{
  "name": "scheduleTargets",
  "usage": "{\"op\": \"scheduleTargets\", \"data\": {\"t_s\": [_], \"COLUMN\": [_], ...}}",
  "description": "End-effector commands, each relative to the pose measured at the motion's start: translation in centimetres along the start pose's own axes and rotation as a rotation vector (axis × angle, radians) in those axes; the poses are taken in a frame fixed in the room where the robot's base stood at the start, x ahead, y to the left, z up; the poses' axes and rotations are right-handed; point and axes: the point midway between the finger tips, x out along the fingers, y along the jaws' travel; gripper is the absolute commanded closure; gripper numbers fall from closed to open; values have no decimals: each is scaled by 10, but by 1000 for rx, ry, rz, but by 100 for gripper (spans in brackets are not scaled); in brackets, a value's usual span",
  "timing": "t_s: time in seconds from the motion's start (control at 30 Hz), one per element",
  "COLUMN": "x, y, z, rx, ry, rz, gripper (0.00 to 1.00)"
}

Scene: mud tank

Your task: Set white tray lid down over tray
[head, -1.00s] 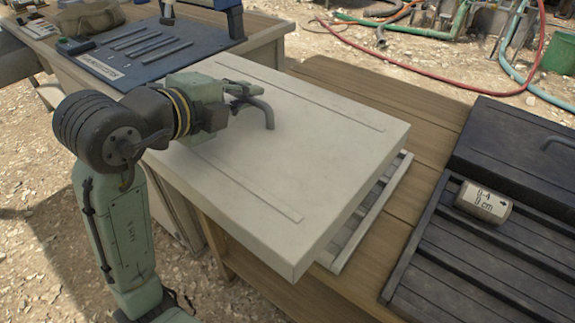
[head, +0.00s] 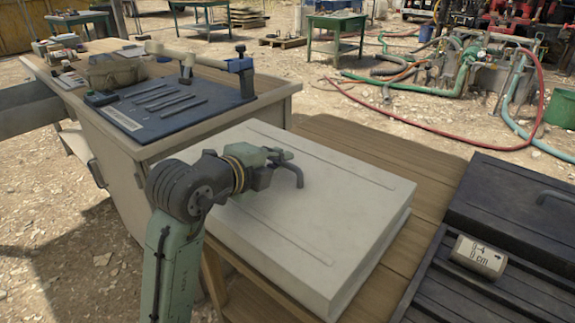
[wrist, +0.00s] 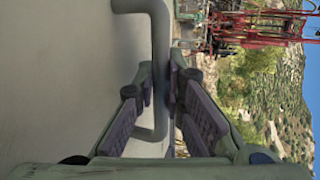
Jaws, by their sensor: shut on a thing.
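The white tray lid (head: 310,235) is a large flat off-white slab with a grey bent handle (head: 293,174) on top. It lies about level over the place of the tray on the wooden table. The tray is hidden beneath it, so I cannot tell whether the lid rests fully on it. In the wrist view my gripper (wrist: 162,88) is closed on the handle (wrist: 158,40), with the pale lid surface (wrist: 60,80) filling the left side.
A black tray (head: 440,285) with a labelled core piece (head: 479,256) lies to the right, below a dark lid (head: 515,205). A bench with a blue mat (head: 165,110), tools and a clamp stands at left. Bare table planks (head: 390,150) show behind the lid.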

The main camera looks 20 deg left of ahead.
Motion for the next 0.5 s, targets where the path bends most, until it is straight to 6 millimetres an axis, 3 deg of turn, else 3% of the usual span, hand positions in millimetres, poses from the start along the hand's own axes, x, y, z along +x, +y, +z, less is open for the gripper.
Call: {"op": "scheduleTargets", "data": {"t_s": [0.3,0.5], "x": [32,42], "y": [-10,19], "z": [-4,-5], "rx": [1,-4], "ry": [0,-2], "rz": [-1,0], "gripper": [100,100]}}
